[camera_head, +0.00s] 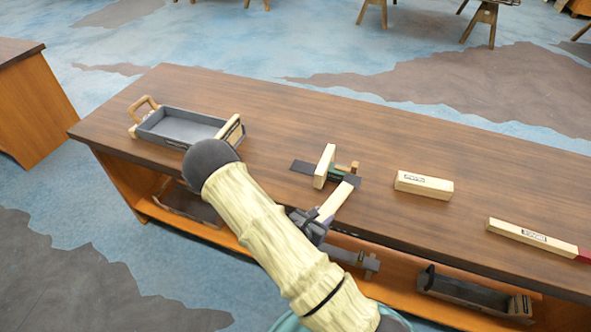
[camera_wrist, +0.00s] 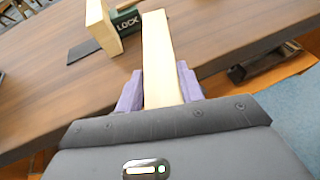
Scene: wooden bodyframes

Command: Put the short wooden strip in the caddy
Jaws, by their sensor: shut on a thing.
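A pale wooden strip (camera_head: 337,202) is held by my gripper (camera_head: 316,221) at the table's front edge. In the wrist view the purple fingers of my gripper (camera_wrist: 160,88) are closed on both sides of the strip (camera_wrist: 157,45), which points away from me. Its far end is close to a green block marked LOCK (camera_wrist: 124,20); I cannot tell if they touch. The caddy, a grey tray with wooden handles (camera_head: 180,112), stands at the left of the table and looks empty. My arm hides part of the area near its front right.
A dark clamp-like fixture with an upright wooden board (camera_head: 324,166) stands mid-table. A wooden block (camera_head: 424,185) and a longer red-ended bar (camera_head: 520,234) lie to the right. A grey tray (camera_head: 470,292) is on the lower shelf. The table's back is clear.

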